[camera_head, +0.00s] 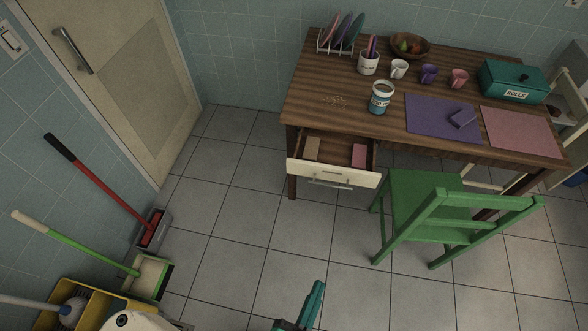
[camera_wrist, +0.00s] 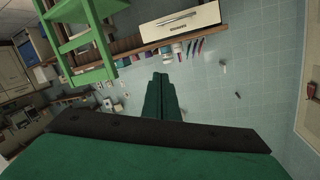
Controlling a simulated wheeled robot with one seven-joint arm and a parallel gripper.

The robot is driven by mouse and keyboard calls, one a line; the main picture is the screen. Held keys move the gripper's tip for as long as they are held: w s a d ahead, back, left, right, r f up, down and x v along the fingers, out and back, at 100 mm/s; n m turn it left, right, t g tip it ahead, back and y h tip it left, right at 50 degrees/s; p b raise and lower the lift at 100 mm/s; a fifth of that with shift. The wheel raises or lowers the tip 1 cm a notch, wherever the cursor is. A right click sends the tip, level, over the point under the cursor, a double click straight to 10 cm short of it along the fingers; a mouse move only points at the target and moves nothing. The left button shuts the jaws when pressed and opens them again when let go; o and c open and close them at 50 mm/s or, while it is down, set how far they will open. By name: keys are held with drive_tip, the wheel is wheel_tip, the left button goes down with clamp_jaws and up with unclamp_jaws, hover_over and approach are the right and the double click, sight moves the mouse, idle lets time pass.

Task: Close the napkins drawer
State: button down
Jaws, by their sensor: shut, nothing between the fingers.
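The napkins drawer (camera_head: 331,173) is pulled out from the left part of the wooden table. Its white front has a bar handle, and a tan item (camera_head: 312,148) and a pink item (camera_head: 359,154) lie inside. In the wrist view, the drawer front (camera_wrist: 195,20) shows at the top with its handle and a small dark label, too small to read surely. My gripper (camera_head: 317,290) is at the bottom of the head view, in front of the drawer and well apart from it. Its green fingers (camera_wrist: 160,78) are together and empty in the wrist view.
A green chair (camera_head: 428,209) stands right of the drawer. The table (camera_head: 319,82) holds a jar (camera_head: 381,97), several mugs, a fruit bowl (camera_head: 411,46), mats and a teal bread box (camera_head: 512,82). Brooms and a yellow bucket (camera_head: 93,304) are at left. Tiled floor before the drawer is clear.

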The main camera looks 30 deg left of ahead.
drive_tip(key=w+a+f+m+t+y, duration=0.1)
drive_tip(key=w+a+f+m+y, duration=0.2)
drive_tip(key=w+a+f+m, duration=0.65)
drive_tip(key=m, duration=0.2)
approach(294, 165)
drive_tip(key=shift+n+y, duration=0.25)
drive_tip(key=shift+y, duration=0.15)
drive_tip(key=x, duration=0.6)
drive_tip(key=shift+w, duration=0.25)
